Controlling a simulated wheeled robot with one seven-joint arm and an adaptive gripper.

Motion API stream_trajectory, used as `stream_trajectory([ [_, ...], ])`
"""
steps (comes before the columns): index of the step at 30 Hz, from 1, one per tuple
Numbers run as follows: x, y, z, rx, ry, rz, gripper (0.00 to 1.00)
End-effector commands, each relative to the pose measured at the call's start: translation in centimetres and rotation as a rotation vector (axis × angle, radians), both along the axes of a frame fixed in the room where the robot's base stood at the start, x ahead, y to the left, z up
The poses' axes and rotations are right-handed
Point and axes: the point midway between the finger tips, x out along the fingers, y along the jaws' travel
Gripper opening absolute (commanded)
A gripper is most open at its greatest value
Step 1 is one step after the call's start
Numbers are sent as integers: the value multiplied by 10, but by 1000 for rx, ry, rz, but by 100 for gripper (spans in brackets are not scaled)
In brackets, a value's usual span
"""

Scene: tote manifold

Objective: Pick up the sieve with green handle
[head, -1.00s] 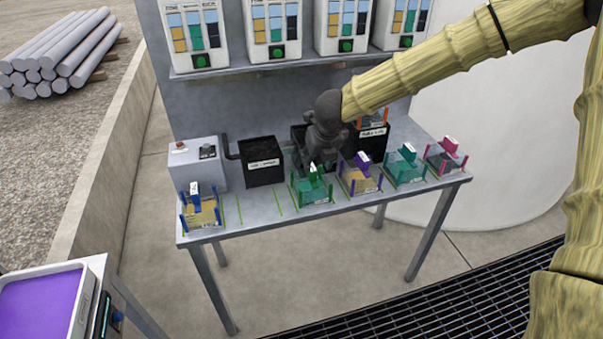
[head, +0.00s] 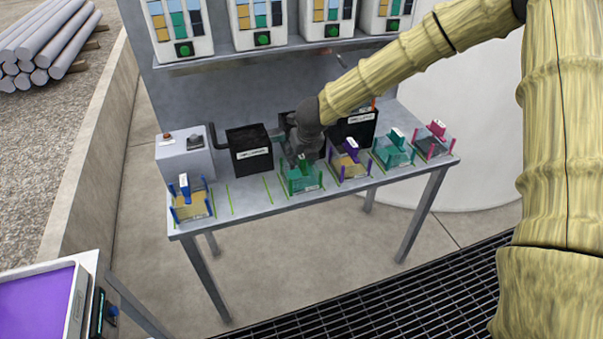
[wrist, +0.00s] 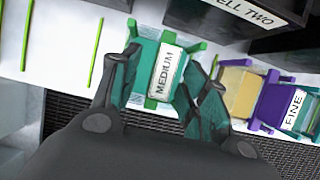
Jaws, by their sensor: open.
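A purple-handled sieve (head: 349,167) labelled FINE stands close on the right, then teal (head: 393,152) and pink (head: 434,141) ones. A blue one (head: 190,202) is at the left end. Black bins (head: 250,154) stand behind. Bench between blue and green is clear.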

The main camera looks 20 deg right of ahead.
Motion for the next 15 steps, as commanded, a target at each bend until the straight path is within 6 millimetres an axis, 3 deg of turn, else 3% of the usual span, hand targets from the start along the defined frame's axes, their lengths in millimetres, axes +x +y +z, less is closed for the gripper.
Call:
stream_trajectory([
  [6,9,-1,-21,-1,2,-1,45],
  [15,12,-1,-29,0,1,-1,45],
])
